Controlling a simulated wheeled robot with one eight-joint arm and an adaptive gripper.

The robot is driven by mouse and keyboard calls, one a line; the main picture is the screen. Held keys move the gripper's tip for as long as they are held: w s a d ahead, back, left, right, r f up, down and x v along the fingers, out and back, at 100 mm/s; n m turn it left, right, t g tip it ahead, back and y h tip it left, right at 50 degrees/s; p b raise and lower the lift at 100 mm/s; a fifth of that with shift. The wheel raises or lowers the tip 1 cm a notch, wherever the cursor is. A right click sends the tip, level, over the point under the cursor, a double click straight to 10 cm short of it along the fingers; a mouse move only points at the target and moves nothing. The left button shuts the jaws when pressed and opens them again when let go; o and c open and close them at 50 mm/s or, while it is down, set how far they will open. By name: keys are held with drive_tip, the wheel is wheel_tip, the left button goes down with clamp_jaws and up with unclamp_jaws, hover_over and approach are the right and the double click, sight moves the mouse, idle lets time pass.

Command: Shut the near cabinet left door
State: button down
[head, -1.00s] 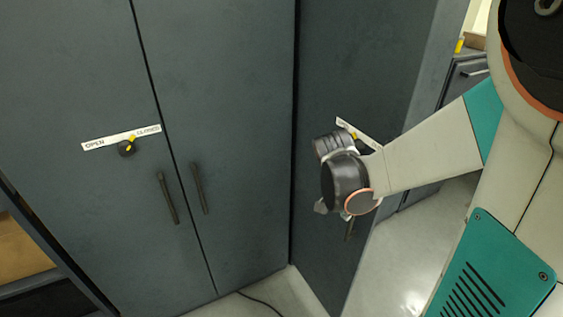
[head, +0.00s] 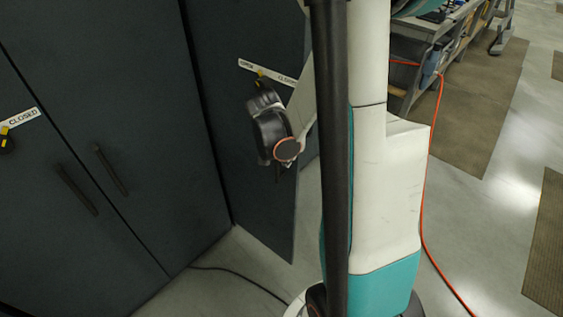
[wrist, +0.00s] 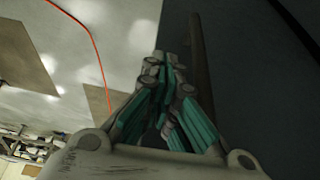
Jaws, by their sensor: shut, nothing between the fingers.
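A dark grey door panel (head: 268,205) with an OPEN/CLOSED label strip (head: 266,73) stands out at an angle to the shut cabinet front in the head view. I take it for the near cabinet left door, standing open. My gripper (head: 264,158) is in front of this panel, below the label, and partly hides it. In the wrist view my gripper (wrist: 165,62) is shut and empty, beside a dark surface (wrist: 245,75) with a long bar (wrist: 199,65), likely the door's handle. I cannot tell whether the fingers touch the door.
Another cabinet's shut doors (head: 125,125) with two bar handles fill the left. A black cable (head: 240,275) lies on the floor below. My own column and arm block the middle. An orange cable (head: 430,190), mats (head: 470,100) and a workbench (head: 420,50) are at right, with open floor between.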

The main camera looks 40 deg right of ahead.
drive_tip(key=shift+d, duration=0.25)
